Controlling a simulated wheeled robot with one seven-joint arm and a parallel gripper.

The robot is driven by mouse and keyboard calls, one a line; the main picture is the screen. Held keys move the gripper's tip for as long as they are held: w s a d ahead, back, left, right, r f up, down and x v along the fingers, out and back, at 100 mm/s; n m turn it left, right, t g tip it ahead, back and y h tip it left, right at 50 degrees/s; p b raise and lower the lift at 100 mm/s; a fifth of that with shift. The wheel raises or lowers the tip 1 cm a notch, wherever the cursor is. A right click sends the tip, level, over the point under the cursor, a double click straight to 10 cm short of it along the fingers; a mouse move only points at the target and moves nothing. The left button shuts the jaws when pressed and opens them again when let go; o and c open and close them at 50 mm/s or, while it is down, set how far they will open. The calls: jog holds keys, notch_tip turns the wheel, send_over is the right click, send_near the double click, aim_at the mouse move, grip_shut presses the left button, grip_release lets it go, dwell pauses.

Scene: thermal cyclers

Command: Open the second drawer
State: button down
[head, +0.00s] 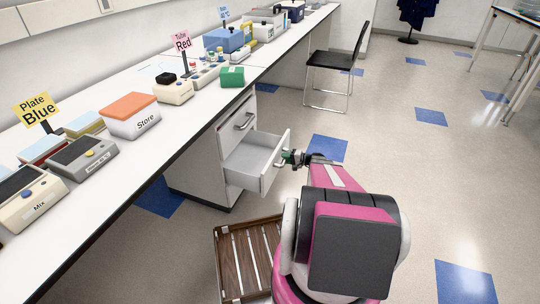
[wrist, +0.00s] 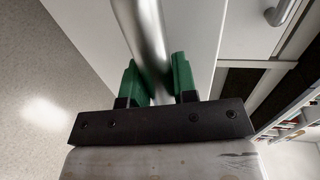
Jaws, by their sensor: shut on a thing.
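The white drawer cabinet (head: 195,180) stands under the lab bench. Its second drawer (head: 255,155), below the closed top drawer (head: 237,123), is pulled out and looks empty inside. My gripper (head: 290,157) is at the front of this drawer, at its metal handle (head: 280,164). In the wrist view, the green fingers of my gripper (wrist: 158,78) stand on both sides of the silver handle bar (wrist: 150,35) and are shut on it. The cabinet's lower part is partly hidden behind the open drawer.
The bench (head: 185,118) carries several devices, including the Store box (head: 130,118) and a green block (head: 232,76). A slatted wooden tray (head: 240,262) is beside my base. A black chair (head: 335,65) stands farther back. The floor at right is clear.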

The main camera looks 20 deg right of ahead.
jog(key=f+v, duration=0.2)
jog(key=v, duration=0.7)
jog(key=shift+s+d, duration=0.25)
jog(key=shift+d, duration=0.1)
jog(key=c, duration=0.9)
grip_release()
jog(key=v, duration=1)
jog(key=shift+s+d, duration=0.2)
jog(key=shift+d, duration=0.15)
jog(key=shift+r, duration=0.1)
